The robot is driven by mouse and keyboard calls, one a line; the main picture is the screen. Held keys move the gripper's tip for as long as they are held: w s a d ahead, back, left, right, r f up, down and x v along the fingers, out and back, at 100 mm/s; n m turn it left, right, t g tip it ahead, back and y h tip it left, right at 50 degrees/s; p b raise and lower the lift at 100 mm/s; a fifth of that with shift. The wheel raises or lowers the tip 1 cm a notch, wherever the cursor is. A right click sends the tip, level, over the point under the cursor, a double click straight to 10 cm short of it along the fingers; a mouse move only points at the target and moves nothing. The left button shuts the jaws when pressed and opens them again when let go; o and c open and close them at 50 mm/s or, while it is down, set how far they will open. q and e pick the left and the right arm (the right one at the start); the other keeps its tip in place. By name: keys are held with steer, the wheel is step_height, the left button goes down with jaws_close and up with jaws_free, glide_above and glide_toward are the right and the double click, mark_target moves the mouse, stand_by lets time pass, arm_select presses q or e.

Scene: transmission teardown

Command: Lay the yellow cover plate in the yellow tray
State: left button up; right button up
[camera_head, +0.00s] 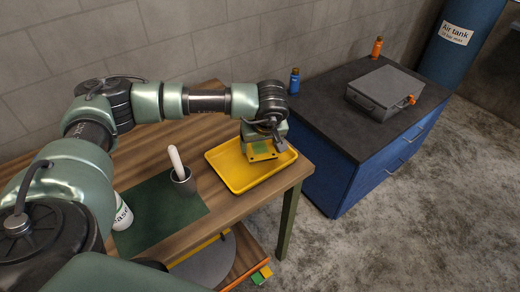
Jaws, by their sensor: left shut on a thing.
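The yellow tray (229,173) lies on the wooden table near its right end. My left gripper (264,146) is over the tray's far right part, pointing down. It is shut on the yellow cover plate (261,156), a small plate with dark holes. The plate is over the tray; I cannot tell whether it touches the tray floor. The gripper hides part of the plate and the tray's far rim. My right gripper is not in view.
A dark cup with a white-handled tool (183,183) stands on a green mat (150,226), left of the tray. A white bottle (122,213) is beside my arm. A blue cabinet (345,178) with a grey case (385,92) stands to the right.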

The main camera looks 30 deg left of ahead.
mark_target(260, 150)
arm_select(q)
step_height(260, 150, down, 3)
steer(key=shift+r, duration=0.1)
steer(key=o, duration=2.1)
steer(key=shift+s+d+r, duration=0.1)
steer(key=shift+r, duration=0.25)
steer(key=b+v, duration=0.1)
steer(key=v, duration=1)
